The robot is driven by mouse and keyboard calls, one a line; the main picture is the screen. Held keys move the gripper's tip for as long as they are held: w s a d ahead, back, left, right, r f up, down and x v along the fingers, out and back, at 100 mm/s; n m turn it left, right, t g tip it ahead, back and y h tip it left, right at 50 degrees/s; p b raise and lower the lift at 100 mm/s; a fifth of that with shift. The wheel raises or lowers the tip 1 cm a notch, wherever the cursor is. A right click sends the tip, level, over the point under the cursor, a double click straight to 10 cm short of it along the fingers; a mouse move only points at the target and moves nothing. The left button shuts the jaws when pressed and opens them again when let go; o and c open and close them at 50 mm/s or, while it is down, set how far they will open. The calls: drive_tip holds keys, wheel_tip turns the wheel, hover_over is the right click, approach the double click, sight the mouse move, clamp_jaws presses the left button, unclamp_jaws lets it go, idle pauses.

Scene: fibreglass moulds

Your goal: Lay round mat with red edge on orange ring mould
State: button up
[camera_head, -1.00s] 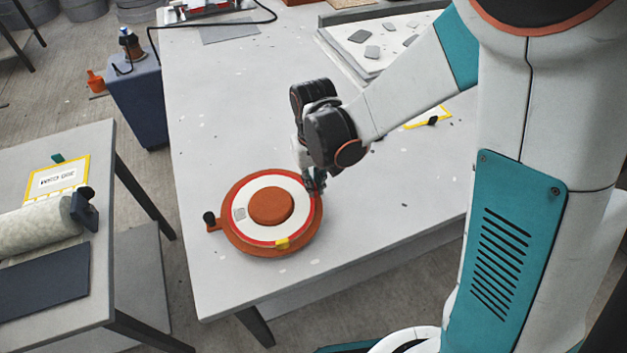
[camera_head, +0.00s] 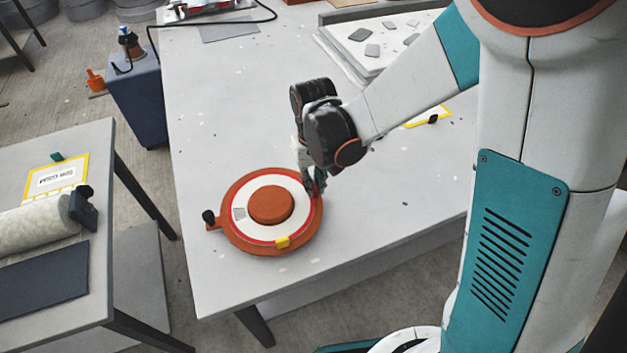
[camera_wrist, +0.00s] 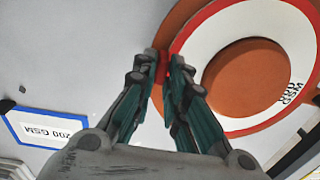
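The round mat (camera_head: 243,228) is a white ring with a red edge, a small grey print and a yellow tab at its near side. It lies around the raised centre of the orange ring mould (camera_head: 232,237), near the table's front left corner. In the wrist view the mat (camera_wrist: 195,72) and the mould (camera_wrist: 178,28) show at upper right. My gripper (camera_head: 314,188) is at the mat's right edge. In the wrist view its fingers (camera_wrist: 163,58) are close together with red edge between them, pinching the mat. The fingers hide part of the rim.
A black knob (camera_head: 209,217) sticks out at the mould's left. A tray of grey pieces (camera_head: 372,48) stands at the back right. A side table (camera_head: 98,150) with a roll (camera_head: 38,225) stands left across a gap. The table's middle is clear.

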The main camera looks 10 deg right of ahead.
drive_tip(key=shift+o, duration=1.2)
drive_tip(key=shift+r, duration=0.1)
wheel_tip(320, 180, up, 7)
drive_tip(key=shift+r, duration=0.15)
